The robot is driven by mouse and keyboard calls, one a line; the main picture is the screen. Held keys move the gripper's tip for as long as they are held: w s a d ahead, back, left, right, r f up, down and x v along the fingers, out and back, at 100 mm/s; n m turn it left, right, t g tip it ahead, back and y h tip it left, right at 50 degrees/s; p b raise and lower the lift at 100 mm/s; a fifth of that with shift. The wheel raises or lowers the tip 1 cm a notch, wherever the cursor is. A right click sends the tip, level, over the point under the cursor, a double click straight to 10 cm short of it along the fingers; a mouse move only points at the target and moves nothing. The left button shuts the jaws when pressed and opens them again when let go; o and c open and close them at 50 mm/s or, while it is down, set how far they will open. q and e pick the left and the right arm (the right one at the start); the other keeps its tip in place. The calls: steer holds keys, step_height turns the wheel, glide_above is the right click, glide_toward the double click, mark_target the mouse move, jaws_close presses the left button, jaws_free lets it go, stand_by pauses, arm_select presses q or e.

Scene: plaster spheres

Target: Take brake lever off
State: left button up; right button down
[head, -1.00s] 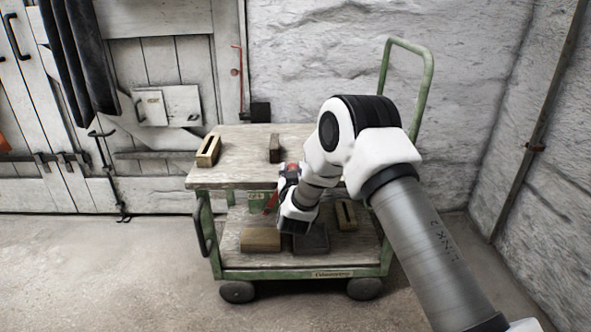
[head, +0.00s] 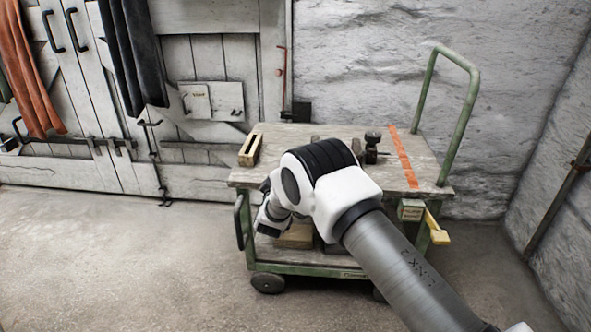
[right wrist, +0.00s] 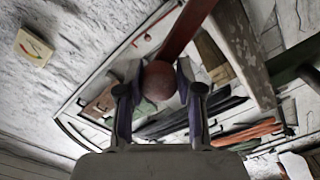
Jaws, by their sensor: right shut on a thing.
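In the right wrist view my right gripper (right wrist: 157,82) is shut on a dark red ball knob (right wrist: 158,83). A flat red bar (right wrist: 186,30) runs upward from behind the knob. In the head view my right gripper (head: 268,222) is at the left front of the green cart, below its top; the knob and bar are hidden there. A yellow lever (head: 438,228) hangs at the cart's right front corner, beside a small label plate (head: 411,210) that I cannot read surely. I cannot tell from the labels which is the brake lever. My left gripper is out of view.
The cart's wooden top (head: 280,135) carries a brass slotted block (head: 250,149), a dark fitting (head: 373,146) and an orange strip (head: 403,157). A wooden block (head: 296,237) lies on the lower shelf. The floor left of the cart is clear.

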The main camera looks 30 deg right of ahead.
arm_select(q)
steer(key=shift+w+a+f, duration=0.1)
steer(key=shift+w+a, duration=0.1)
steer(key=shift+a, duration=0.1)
arm_select(e)
steer(key=shift+w+a+f+n, duration=0.3)
steer(key=shift+a+f+n, duration=0.05)
steer(key=shift+a+n, duration=0.15)
steer(key=shift+w+a+f+n, duration=0.25)
steer(key=shift+a+f+n, duration=0.15)
steer(key=shift+a, duration=0.1)
steer(key=c, duration=0.8)
jaws_free()
steer(key=shift+o, duration=0.2)
steer(key=shift+w, duration=0.1)
steer(key=shift+a, duration=0.15)
steer(key=v, duration=1.2)
